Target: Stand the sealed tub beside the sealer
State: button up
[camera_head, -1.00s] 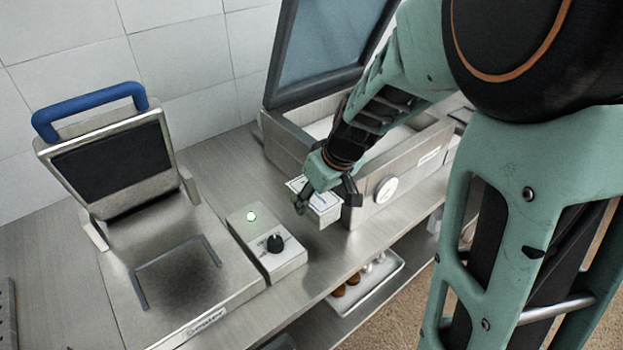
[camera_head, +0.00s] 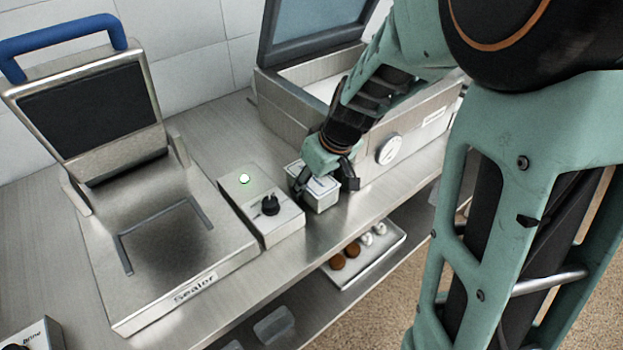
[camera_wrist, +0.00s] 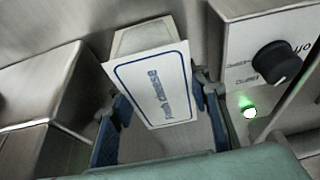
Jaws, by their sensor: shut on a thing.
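The sealer (camera_head: 100,290) is a metal machine with a raised dark-faced lid and blue handle, standing at the left of the counter. Its name is on the front edge. The tub (camera_head: 322,202) is small and pale, with a white, blue-bordered top. My gripper (camera_head: 325,183) is shut on it, a finger on each side. It is right of the sealer's control box, low at the counter; I cannot tell whether its base touches. In the wrist view, the tub's lettered top (camera_wrist: 150,85) sits tilted between my blue-padded fingers, and its lower part is largely hidden.
The control box (camera_head: 258,212) with a black knob and lit green lamp stands between sealer and tub. An open-lidded metal box with a dial (camera_head: 390,149) stands close behind right. A tray (camera_head: 372,262) with brown and white round items is on the shelf below.

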jog(key=o, duration=1.5)
jog(key=shift+o, duration=0.2)
jog(key=shift+r+p, duration=3.75)
jog(key=shift+r, duration=1.8)
